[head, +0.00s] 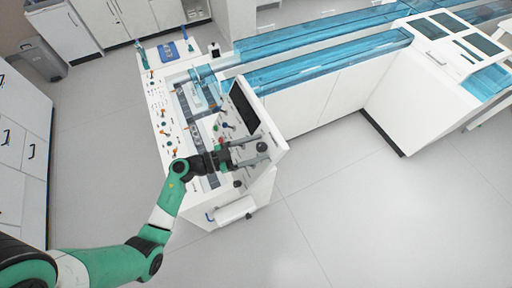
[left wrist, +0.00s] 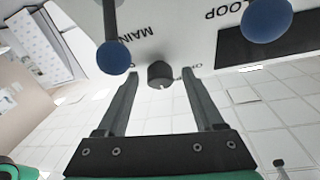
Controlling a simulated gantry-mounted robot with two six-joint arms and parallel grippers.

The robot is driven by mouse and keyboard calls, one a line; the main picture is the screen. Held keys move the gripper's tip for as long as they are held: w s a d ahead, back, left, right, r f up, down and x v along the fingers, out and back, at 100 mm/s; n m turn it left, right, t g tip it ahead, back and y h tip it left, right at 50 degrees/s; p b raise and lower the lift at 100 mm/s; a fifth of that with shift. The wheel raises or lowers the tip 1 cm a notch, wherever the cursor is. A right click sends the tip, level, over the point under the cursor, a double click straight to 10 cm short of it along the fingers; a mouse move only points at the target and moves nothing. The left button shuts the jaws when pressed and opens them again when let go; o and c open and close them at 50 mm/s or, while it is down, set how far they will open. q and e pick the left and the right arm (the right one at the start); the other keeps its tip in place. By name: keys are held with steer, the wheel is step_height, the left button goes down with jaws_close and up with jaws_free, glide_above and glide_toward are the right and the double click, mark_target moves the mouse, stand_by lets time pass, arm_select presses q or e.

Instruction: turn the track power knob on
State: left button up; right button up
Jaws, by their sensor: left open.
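A dark round knob (left wrist: 160,73) sits on the white panel in the left wrist view, with a small pale mark on its rim. Partly hidden small lettering lies beside it, and its setting cannot be read surely. My left gripper (left wrist: 160,80) is open, with one finger on each side of the knob and a visible gap to each. In the head view my left gripper (head: 264,148) reaches over the control console's front panel, and its fingers hide part of the panel. My right gripper is not in view.
Two blue ball-ended levers flank the knob: one (left wrist: 113,58) near the word MAIN, one (left wrist: 266,20) near LOOP. The console (head: 160,105) carries several small coloured controls and a dark screen (head: 244,105). Blue clear-covered tracks (head: 325,62) run off rightward. The floor in front is clear.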

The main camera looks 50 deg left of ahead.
arm_select(q)
jaws_close()
stand_by(0.3)
steer(key=shift+r, duration=0.1)
steer(key=shift+a+r+m+g+h+p, duration=0.1)
steer(key=shift+m+g+h+p, duration=0.4)
steer(key=shift+m, duration=0.55)
steer(key=shift+a+r+m+g+h+p, duration=0.1)
steer(key=shift+m+g+h+p, duration=0.1)
steer(key=shift+m+h+p, duration=0.65)
steer(key=m+g, duration=0.1)
steer(key=m, duration=0.2)
steer(key=m+g+h+p, duration=0.1)
steer(key=m, duration=0.2)
steer(key=shift+w+g, duration=0.1)
steer(key=shift+g, duration=0.2)
steer(key=m+g+p, duration=0.1)
steer(key=m, duration=0.2)
steer(key=m+g+p, duration=0.1)
steer(key=m+g, duration=0.1)
steer(key=m, duration=0.1)
steer(key=shift+w+r, duration=0.1)
steer(key=shift+r, duration=0.05)
steer(key=m+g+p, duration=0.1)
steer(key=m, duration=0.1)
steer(key=m+g+y+p, duration=0.1)
steer(key=m, duration=0.1)
steer(key=shift+m+p, duration=0.3)
